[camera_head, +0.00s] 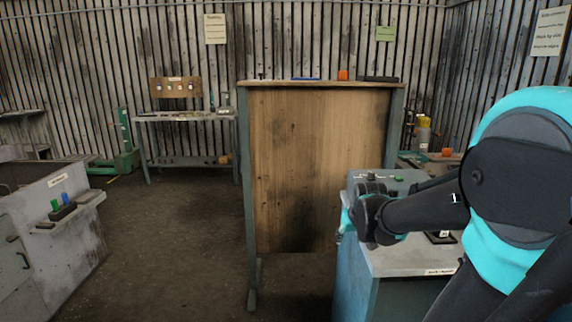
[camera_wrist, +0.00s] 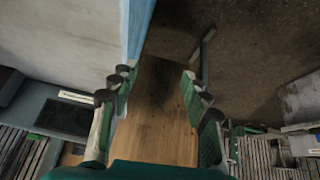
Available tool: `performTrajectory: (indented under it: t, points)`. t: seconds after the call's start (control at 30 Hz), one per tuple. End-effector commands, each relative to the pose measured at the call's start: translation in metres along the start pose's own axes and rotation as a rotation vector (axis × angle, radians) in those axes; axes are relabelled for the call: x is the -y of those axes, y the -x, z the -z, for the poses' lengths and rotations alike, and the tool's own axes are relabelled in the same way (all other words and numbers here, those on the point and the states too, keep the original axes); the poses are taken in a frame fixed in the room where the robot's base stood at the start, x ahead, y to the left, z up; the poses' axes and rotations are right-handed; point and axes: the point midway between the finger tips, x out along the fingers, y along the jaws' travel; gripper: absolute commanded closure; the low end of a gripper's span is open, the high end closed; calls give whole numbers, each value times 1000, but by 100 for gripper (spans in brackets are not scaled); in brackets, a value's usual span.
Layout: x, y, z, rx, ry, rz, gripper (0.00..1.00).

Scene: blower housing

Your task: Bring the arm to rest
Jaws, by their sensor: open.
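My arm reaches in from the right side of the head view, with a large teal and black joint near the right edge and a black forearm pointing left. Its outer end is in front of the blue-grey cabinet (camera_head: 385,262). The fingers are hard to make out there. In the wrist view my gripper (camera_wrist: 160,95) is open, its two green-padded fingers spread apart with nothing between them. Beyond the fingers is the wooden panel (camera_wrist: 158,115), which stands upright in the head view (camera_head: 318,165).
A grey bench with a small shelf (camera_head: 85,203) stands at the left. A worktable (camera_head: 185,117) is at the back wall. Bare floor (camera_head: 170,240) lies between bench and panel.

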Motion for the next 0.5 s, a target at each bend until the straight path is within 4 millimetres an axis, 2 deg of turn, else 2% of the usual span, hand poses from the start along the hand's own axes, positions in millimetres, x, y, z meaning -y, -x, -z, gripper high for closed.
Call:
performTrajectory:
  t: [0.03,0.17,0.5]
  points:
    - [5,-2,-16,-21,-13,4,53]
    - [15,-4,-49,-75,-51,12,53]
    - [19,-4,-154,109,-54,18,53]
